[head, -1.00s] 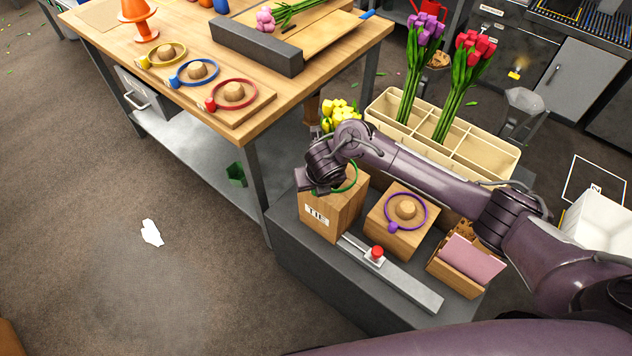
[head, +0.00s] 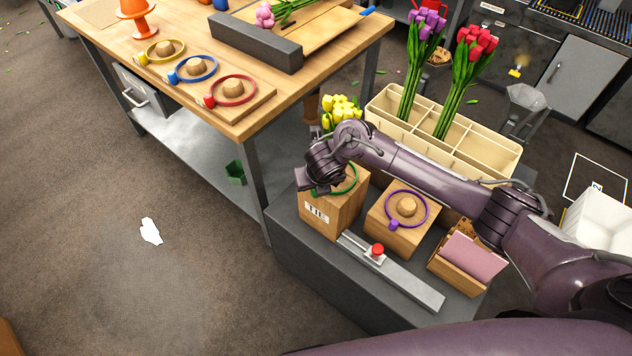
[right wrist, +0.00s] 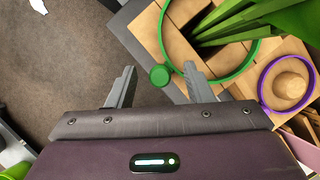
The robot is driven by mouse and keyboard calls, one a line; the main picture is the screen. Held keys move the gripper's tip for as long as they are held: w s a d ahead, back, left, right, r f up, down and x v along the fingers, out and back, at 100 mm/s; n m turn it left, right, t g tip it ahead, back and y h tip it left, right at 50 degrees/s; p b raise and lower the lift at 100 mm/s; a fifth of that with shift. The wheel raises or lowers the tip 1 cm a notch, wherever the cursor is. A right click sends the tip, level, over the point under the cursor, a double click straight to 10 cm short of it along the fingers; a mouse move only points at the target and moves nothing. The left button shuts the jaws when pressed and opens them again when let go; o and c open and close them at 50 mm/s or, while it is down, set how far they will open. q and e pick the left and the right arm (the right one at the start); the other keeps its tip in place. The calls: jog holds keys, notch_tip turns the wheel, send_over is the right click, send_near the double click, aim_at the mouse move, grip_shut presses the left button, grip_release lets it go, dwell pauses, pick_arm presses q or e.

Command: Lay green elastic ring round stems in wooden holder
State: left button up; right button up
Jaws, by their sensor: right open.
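The wooden holder (head: 341,217), a block marked "TIE", stands on the grey bench and also shows in the right wrist view (right wrist: 148,38). Green stems (right wrist: 238,24) rise from it; yellow tulip heads (head: 340,108) show behind my right arm. The green elastic ring (right wrist: 247,66) lies around the stems at the holder's top, and part of it shows in the head view (head: 353,181). Its round green tab (right wrist: 160,76) sits between the fingertips of my right gripper (right wrist: 158,68), which is open with gaps beside the tab. My left gripper is out of view.
A second block (head: 392,236) carries a purple ring (head: 427,216) just right of the holder. A red button (head: 377,250) is in front. A cream divided crate (head: 487,160) with purple and red tulips stands behind. The wooden table (head: 200,118) is at left.

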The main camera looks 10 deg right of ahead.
jog(key=shift+r, duration=0.1)
jog(key=p+v, duration=0.2)
jog(key=v, duration=0.5)
jog(key=shift+s+r, duration=0.2)
jog(key=shift+r, duration=0.05)
dwell(0.4)
